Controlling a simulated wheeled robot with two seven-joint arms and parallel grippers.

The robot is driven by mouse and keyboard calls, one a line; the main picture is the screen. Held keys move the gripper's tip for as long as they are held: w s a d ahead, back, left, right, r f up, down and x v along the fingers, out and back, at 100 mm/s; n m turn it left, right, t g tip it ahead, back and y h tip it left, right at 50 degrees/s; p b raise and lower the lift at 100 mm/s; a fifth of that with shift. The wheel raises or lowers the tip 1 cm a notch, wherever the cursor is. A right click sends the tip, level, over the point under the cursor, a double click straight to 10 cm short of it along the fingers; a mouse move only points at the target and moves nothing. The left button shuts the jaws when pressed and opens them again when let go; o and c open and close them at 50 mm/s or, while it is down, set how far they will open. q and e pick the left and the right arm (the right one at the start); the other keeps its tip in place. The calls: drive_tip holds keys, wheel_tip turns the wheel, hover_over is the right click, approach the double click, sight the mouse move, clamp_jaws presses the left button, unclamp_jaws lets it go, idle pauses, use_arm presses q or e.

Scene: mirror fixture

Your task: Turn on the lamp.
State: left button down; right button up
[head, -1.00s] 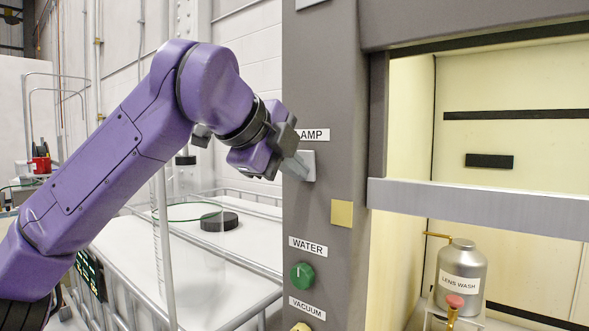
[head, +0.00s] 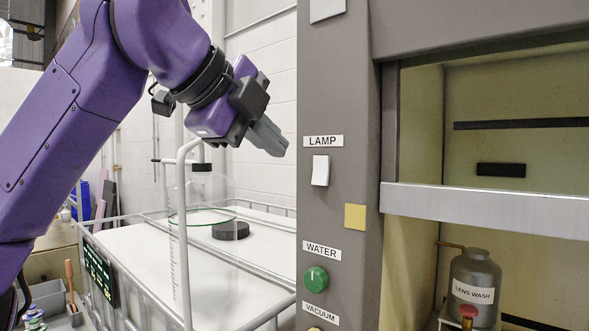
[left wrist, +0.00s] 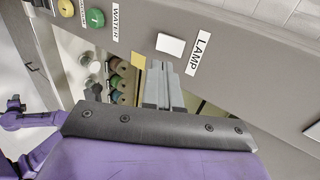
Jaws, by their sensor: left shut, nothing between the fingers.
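The lamp switch (head: 320,170) is a white rocker under the LAMP label (head: 323,141) on the grey panel. It also shows in the left wrist view (left wrist: 170,45). My left gripper (head: 272,140) is shut and empty, to the left of the switch and apart from it. Its closed fingers show in the left wrist view (left wrist: 160,82). The hood interior (head: 480,150), seen through the opening on the right, looks dim. The lamp itself is not visible. My right gripper is not in view.
Below the switch are a yellow square (head: 355,217), a green WATER knob (head: 316,278) and the VACUUM label (head: 319,313). A horizontal sash bar (head: 480,207) crosses the hood opening above a lens wash bottle (head: 474,285). A railed white table (head: 150,260) stands left of the panel.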

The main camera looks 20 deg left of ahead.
use_arm(q)
drive_tip(key=s+r, duration=0.3)
wheel_tip(320, 180, down, 8)
drive_tip(key=s+n+t+b, duration=0.1)
drive_tip(key=n+b, duration=0.7)
drive_tip(key=n, duration=1)
drive_tip(key=s+a+n+t+h+b, duration=0.1)
drive_tip(key=n+t+b, duration=0.2)
drive_tip(key=n, duration=1.4)
drive_tip(key=b, duration=0.4)
drive_tip(key=shift+s+a+r+n+t+h+b, duration=0.2)
drive_tip(key=shift+s+a+n+t+h+b, duration=0.1)
drive_tip(key=shift+s+n+b, duration=0.1)
